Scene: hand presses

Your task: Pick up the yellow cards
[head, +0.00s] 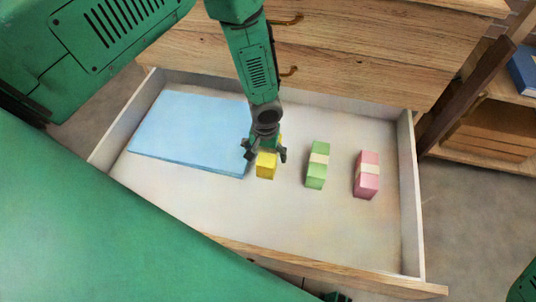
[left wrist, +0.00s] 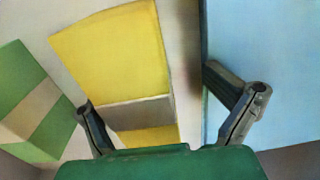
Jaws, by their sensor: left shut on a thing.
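The yellow cards (head: 265,166) are a small banded stack in the open drawer, right of a flat blue item. They also show in the left wrist view as a large yellow block with a pale band (left wrist: 112,50). My left gripper (head: 264,154) reaches down from above with a finger on either side of the stack and is shut on it. Its fingers also show in the left wrist view (left wrist: 170,112). The gripper hides part of the stack in the head view. A small dark part at the bottom edge may be my right gripper (head: 336,297); its jaws cannot be made out.
A green banded stack (head: 317,165) and a pink banded stack (head: 367,175) stand to the right in the drawer. The blue flat item (head: 190,130) fills the left side. Drawer walls (head: 411,195) surround them. The drawer floor in front is clear.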

